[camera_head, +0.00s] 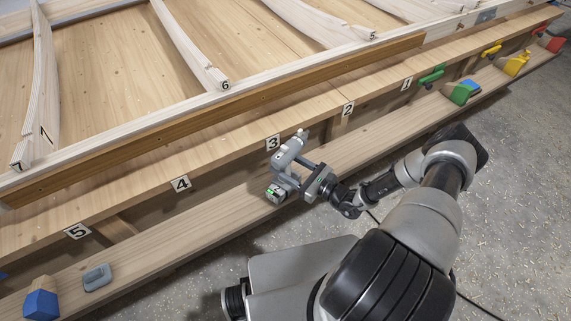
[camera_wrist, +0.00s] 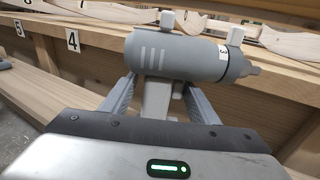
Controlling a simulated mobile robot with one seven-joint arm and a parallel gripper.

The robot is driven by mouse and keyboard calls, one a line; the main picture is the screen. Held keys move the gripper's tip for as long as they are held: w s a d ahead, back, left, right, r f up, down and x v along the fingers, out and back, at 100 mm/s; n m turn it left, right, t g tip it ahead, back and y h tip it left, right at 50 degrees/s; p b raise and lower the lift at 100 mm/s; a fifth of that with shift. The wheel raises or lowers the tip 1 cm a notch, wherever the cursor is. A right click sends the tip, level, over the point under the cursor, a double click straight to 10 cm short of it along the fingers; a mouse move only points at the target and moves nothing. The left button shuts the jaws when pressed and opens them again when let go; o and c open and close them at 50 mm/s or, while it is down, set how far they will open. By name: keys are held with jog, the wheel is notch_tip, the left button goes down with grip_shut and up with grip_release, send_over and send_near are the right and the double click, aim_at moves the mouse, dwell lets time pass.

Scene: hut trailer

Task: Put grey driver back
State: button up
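The grey driver (camera_head: 288,154) is at my gripper (camera_head: 289,180), in front of the beam near label 3 and over the lower ledge. In the wrist view its thick barrel (camera_wrist: 180,55) crosses above my gripper (camera_wrist: 158,90), with its nose to the right. My fingers stand on both sides of its handle and slope inward. A small grey block (camera_head: 97,277) lies on the lower ledge near label 5.
A blue block (camera_head: 40,305) sits at the ledge's left end. The lower ledge (camera_head: 165,240) is clear between the grey block and my gripper. Curved timber ribs lie on the bench above.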

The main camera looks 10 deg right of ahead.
jog(key=shift+r, duration=0.25)
jog(key=v, duration=1.2)
jog(key=shift+p, duration=0.3)
jog(key=shift+f, duration=0.1)
